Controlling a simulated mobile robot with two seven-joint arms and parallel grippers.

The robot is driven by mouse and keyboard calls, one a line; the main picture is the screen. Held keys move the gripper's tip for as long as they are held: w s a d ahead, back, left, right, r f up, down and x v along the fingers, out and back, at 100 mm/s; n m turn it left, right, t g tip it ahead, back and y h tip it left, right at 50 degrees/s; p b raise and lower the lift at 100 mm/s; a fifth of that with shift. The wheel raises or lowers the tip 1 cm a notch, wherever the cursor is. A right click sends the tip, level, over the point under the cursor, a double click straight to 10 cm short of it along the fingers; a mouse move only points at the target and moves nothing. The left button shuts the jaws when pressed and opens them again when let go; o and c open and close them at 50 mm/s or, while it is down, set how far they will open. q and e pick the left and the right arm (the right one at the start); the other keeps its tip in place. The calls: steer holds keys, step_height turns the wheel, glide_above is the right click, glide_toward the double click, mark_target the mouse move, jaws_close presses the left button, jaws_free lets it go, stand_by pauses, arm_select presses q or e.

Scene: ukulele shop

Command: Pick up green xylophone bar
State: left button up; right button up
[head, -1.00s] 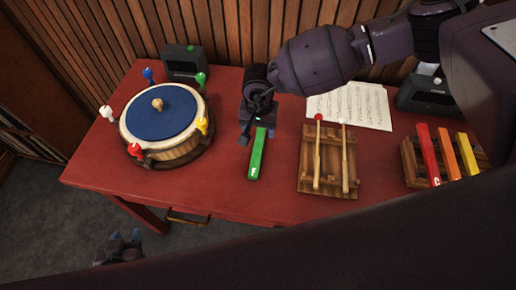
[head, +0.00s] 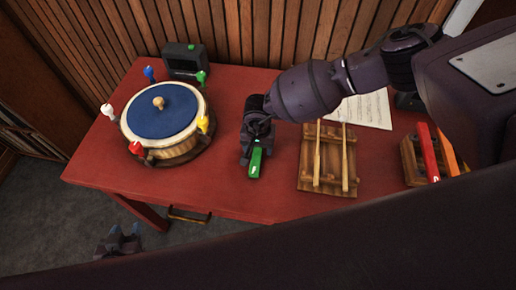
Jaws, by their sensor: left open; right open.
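The green xylophone bar (head: 255,164) lies on the red table (head: 232,196), just left of the wooden mallet rack. Only its near end with a white letter shows. My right gripper (head: 256,152) is over the bar's far part and hides it. Its fingers point down on either side of the bar; whether they touch it I cannot tell. My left gripper (head: 122,242) is open and empty, low over the grey floor in front of the table.
A blue-topped drum (head: 162,112) with coloured pegs stands at left. The wooden rack (head: 328,188) with two mallets is right of the bar. A bar stand with red (head: 428,153) and orange bars is further right. A dark box (head: 186,60) and sheet music (head: 368,109) are behind.

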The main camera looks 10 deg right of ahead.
steer(key=c, duration=1)
